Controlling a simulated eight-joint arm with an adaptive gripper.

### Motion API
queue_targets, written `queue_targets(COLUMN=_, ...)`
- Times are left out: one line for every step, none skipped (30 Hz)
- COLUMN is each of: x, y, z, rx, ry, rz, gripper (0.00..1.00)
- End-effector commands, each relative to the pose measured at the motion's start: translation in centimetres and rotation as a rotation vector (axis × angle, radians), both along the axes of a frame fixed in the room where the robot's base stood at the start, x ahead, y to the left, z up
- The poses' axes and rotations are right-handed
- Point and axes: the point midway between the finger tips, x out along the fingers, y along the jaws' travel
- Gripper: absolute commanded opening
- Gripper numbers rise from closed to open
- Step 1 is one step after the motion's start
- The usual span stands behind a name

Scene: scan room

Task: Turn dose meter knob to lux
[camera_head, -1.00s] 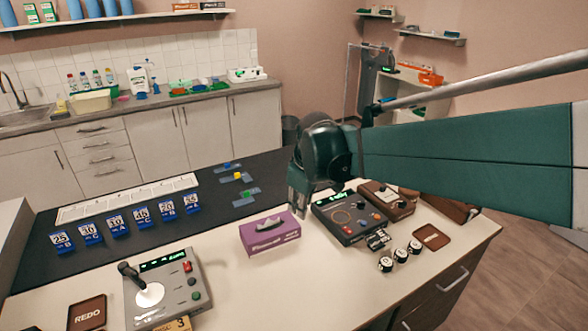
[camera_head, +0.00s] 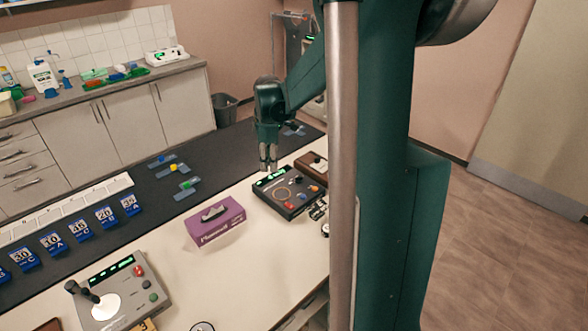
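A dark console (camera_head: 300,203) with a green-lit display, a round ring and coloured buttons lies on the white table. Just behind it is a brown device (camera_head: 312,162) with a pale face and a small dark knob, partly hidden by my arm. I cannot read any lux marking, nor tell for certain which device is the dose meter. My gripper (camera_head: 268,168) points down just above or behind the far left edge of the dark console, left of the brown device. It seems to hold nothing; the finger gap is too small to judge.
A purple tissue box (camera_head: 216,222) stands left of the dark console. A grey joystick box (camera_head: 122,292) is at the front left. Blue number cards (camera_head: 81,230) and small slides (camera_head: 184,183) lie on the black mat. My arm hides the table's right part.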

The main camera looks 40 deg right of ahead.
Motion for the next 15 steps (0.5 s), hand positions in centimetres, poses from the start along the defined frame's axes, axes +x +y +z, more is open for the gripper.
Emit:
queue_targets(x=0.3, y=-1.2, z=-0.1, rx=0.0, ry=0.01, rz=0.012, gripper=0.24)
queue_targets(x=0.4, y=-1.8, z=-0.3, rx=0.002, ry=0.017, rz=0.022, gripper=0.24)
queue_targets(x=0.6, y=-2.6, z=-0.6, rx=0.003, ry=0.026, rz=0.034, gripper=0.24)
queue_targets(x=0.7, y=-3.2, z=-0.8, rx=0.004, ry=0.032, rz=0.045, gripper=0.24)
queue_targets(x=0.8, y=-3.8, z=-1.1, rx=0.004, ry=0.037, rz=0.055, gripper=0.24)
queue_targets(x=0.9, y=-4.6, z=-1.4, rx=0.007, ry=0.045, rz=0.068, gripper=0.24)
queue_targets(x=1.0, y=-5.2, z=-1.7, rx=0.008, ry=0.052, rz=0.077, gripper=0.24)
queue_targets(x=1.0, y=-5.8, z=-2.0, rx=0.01, ry=0.058, rz=0.087, gripper=0.24)
queue_targets(x=1.1, y=-6.6, z=-2.3, rx=0.012, ry=0.065, rz=0.1, gripper=0.24)
queue_targets(x=1.2, y=-7.2, z=-2.6, rx=0.013, ry=0.07, rz=0.11, gripper=0.24)
queue_targets(x=1.2, y=-7.8, z=-2.8, rx=0.015, ry=0.077, rz=0.12, gripper=0.24)
queue_targets(x=1.3, y=-8.7, z=-3.2, rx=0.019, ry=0.085, rz=0.132, gripper=0.24)
queue_targets(x=1.3, y=-9.2, z=-3.5, rx=0.02, ry=0.09, rz=0.143, gripper=0.24)
queue_targets(x=1.3, y=-9.8, z=-3.9, rx=0.022, ry=0.095, rz=0.153, gripper=0.24)
queue_targets(x=1.3, y=-10.6, z=-4.3, rx=0.024, ry=0.102, rz=0.166, gripper=0.24)
